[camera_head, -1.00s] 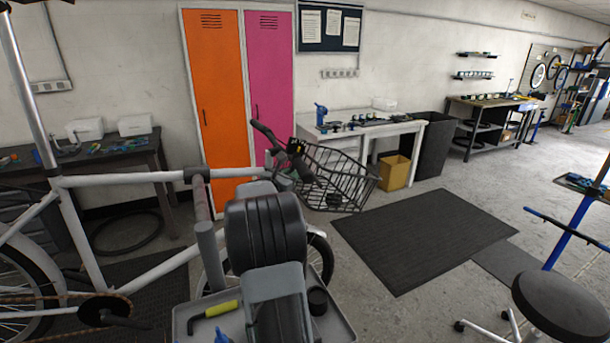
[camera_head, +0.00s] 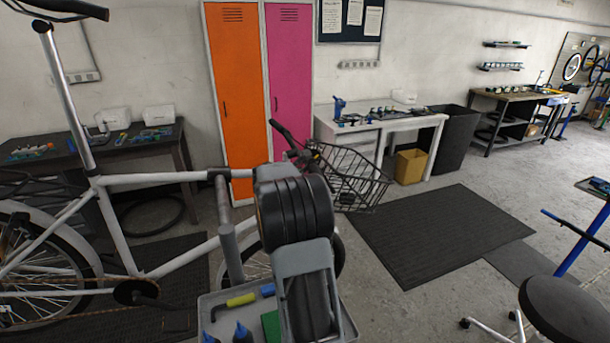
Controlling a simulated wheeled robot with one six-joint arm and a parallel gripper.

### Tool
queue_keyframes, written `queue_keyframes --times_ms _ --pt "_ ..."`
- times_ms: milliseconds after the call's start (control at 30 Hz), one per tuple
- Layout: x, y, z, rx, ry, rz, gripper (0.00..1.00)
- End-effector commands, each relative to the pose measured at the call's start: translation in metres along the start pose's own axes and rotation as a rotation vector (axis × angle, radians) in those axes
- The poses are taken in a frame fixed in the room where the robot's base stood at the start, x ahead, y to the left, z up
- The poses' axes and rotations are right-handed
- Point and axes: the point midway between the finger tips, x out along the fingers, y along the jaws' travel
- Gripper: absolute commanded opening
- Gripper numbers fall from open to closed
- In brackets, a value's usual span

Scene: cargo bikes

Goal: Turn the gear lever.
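A white bicycle (camera_head: 150,178) stands at the left, held upright at a grey clamp (camera_head: 220,174). Its dark handlebar (camera_head: 283,136) shows just above my arm, in front of the pink locker. I cannot make out the gear lever on it; that part is small, dark and partly behind my arm. My arm fills the lower middle of the picture. My gripper is not visible in this view.
A wire basket (camera_head: 350,178) sits at the bicycle's front. A grey tray (camera_head: 210,306) with tools is at the bottom, close to my arm. A black stool (camera_head: 565,308) stands at bottom right. The floor mat (camera_head: 440,235) is clear.

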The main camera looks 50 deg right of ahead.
Motion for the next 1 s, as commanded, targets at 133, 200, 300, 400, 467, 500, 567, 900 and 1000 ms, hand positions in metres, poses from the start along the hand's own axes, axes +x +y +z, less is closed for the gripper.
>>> queue_keyframes --times_ms 133,200,300,400,467,500,567,900,1000 --pt "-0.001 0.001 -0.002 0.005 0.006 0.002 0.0" --pt "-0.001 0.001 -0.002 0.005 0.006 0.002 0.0" --pt "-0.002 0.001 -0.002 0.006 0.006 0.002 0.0" --pt "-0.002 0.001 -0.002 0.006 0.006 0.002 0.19" --pt "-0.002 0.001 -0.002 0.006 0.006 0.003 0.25" --pt "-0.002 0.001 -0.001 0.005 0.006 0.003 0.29" --pt "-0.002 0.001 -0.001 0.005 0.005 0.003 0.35" --pt "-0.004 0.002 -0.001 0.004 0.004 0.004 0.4" --pt "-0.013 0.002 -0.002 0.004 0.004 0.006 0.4"
